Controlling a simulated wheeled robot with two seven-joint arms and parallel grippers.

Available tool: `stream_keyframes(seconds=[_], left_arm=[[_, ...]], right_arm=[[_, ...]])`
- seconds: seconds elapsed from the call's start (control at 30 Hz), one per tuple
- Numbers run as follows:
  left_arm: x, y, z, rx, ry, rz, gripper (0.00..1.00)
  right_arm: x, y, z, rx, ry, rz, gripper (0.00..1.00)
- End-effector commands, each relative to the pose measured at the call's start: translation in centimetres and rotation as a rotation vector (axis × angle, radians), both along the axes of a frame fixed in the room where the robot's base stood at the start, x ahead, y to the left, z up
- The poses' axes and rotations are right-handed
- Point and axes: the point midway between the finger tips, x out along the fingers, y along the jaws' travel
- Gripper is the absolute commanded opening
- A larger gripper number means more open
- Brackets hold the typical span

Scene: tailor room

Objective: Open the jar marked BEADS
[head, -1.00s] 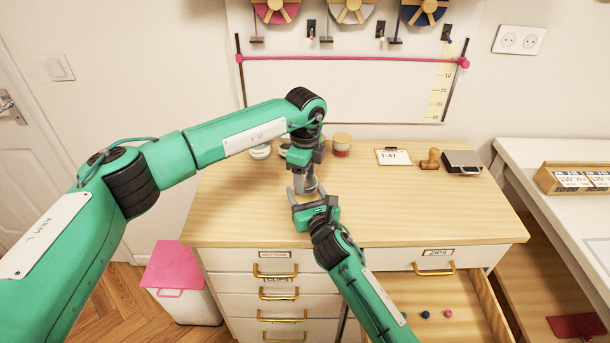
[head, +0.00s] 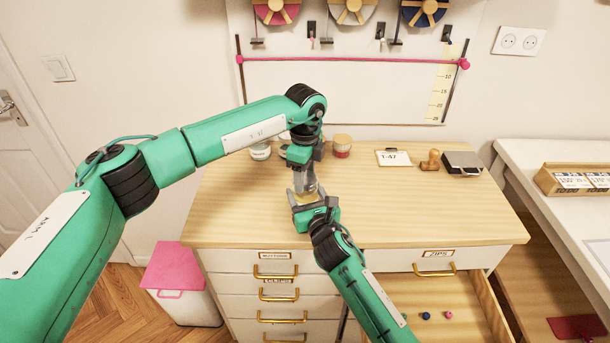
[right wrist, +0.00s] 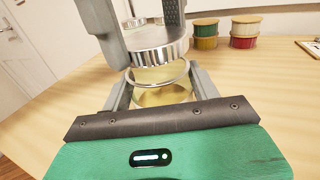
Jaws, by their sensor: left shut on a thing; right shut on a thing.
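A clear glass jar (right wrist: 158,96) with a yellowish look is held upright between the fingers of my right gripper (head: 308,198), low over the tabletop. Its round rim shows as a pale ring in the right wrist view. My left gripper (head: 305,178) comes down from above and is shut on a silver ribbed lid (right wrist: 160,46). The lid looks slightly tilted and sits above the rim, with a narrow gap seeming to show between them. No BEADS label is readable on this jar. In the head view my grippers hide most of it.
A T-47 card (head: 393,157), a wooden stamp (head: 431,160) and a dark box (head: 462,162) lie at the right. A drawer (head: 490,310) stands open below. The table's front middle is clear.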

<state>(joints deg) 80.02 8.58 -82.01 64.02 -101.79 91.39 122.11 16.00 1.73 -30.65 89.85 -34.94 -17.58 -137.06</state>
Motion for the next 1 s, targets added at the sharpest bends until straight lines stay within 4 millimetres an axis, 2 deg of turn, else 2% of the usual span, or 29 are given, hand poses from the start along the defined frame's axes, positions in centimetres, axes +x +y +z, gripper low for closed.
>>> stream_keyframes(seconds=[0.3, 0.7, 1.0], left_arm=[[0.0, 0.0, 1.1, 0.0, 0.0, 0.0, 0.3], [0.0, 0.0, 1.4, 0.0, 0.0, 0.0, 0.3], [0.0, 0.0, 4.7, 0.0, -0.002, 0.001, 0.3]], right_arm=[[0.0, 0.0, -0.1, 0.0, 0.001, 0.0, 0.0], [0.0, 0.0, -0.1, 0.0, 0.001, 0.0, 0.0], [0.0, 0.0, -0.1, 0.0, 0.001, 0.0, 0.0]])
